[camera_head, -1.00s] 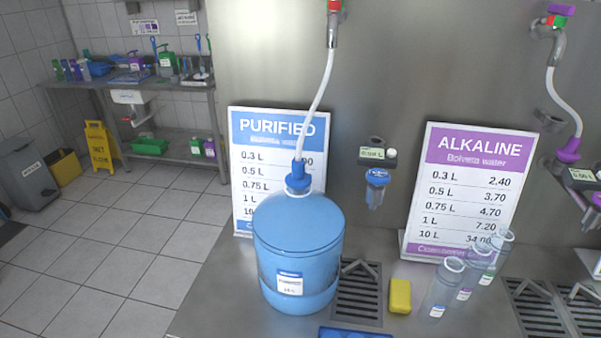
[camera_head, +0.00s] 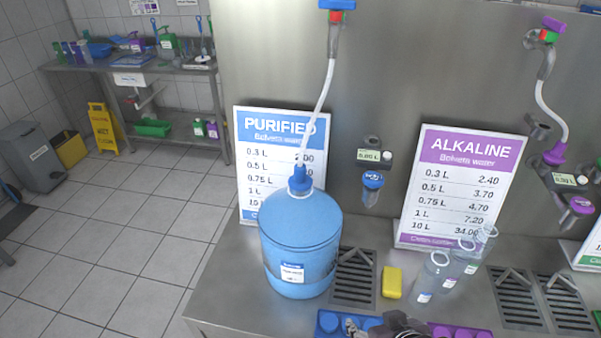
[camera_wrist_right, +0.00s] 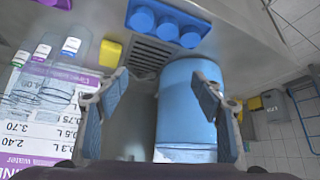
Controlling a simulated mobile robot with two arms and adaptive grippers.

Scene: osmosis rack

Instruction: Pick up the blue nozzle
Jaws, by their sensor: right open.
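The blue nozzle (camera_head: 299,180) hangs on the end of a white hose (camera_head: 323,105) and sits at the neck of a large blue water bottle (camera_head: 298,235) in the head view. My right gripper (camera_head: 385,328) shows only in part at the bottom edge, in front of and below the bottle, well apart from the nozzle. In the right wrist view my right gripper (camera_wrist_right: 160,80) is open with nothing held. The bottle (camera_wrist_right: 182,115) appears beyond its fingers, and its neck and the nozzle are not seen there. My left gripper is not in view.
A purified sign (camera_head: 265,150) stands behind the bottle. A yellow sponge (camera_head: 391,282), clear bottles (camera_head: 432,275) and an alkaline sign (camera_head: 460,180) are to the right. A drain grate (camera_head: 354,277) lies beside the bottle. A blue tray (camera_head: 330,322) lies in front.

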